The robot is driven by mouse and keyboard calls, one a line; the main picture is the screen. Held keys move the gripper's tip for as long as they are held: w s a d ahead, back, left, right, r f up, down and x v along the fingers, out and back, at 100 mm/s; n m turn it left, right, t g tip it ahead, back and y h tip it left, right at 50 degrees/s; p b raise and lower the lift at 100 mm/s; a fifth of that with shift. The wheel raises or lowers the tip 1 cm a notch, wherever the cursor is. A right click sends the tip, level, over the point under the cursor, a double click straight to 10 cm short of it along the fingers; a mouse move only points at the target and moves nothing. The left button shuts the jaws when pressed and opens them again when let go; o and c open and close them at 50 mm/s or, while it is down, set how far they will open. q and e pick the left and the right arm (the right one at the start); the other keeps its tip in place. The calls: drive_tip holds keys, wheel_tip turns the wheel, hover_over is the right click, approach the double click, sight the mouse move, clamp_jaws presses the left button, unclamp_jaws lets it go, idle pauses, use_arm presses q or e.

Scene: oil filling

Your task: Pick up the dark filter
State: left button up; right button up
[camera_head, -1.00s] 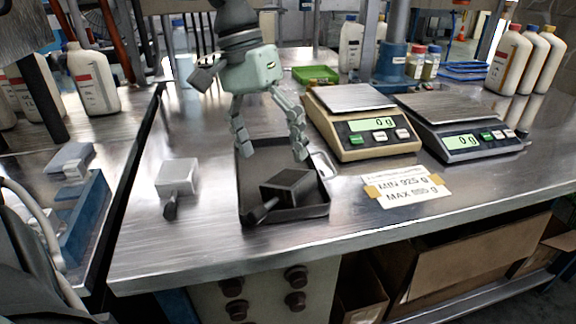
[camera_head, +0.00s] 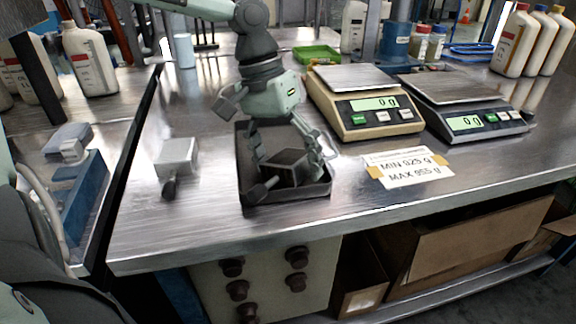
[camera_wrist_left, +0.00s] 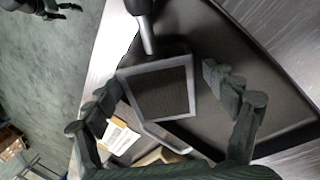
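The dark filter (camera_head: 288,166), a dark square pan with a handle (camera_head: 262,190), lies in the black tray (camera_head: 314,196) on the steel table. It also shows in the left wrist view (camera_wrist_left: 160,90), its mesh facing up. My left gripper (camera_head: 288,158) is open and low over the tray, its fingers on either side of the filter. In the left wrist view my left gripper's fingertips (camera_wrist_left: 162,98) stand apart with visible gaps to the filter. A small dark jointed shape (camera_wrist_left: 40,8) at the top left corner there may be my right gripper; its state is unclear.
A light filter-like block with a dark handle (camera_head: 177,158) lies left of the tray. Two scales (camera_head: 366,122) (camera_head: 470,124) reading 0 g stand to the right, behind a paper label (camera_head: 408,168). Bottles (camera_head: 518,42) stand at the back right. The table's front strip is clear.

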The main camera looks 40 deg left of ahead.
use_arm(q)
drive_tip(key=c, duration=1.4)
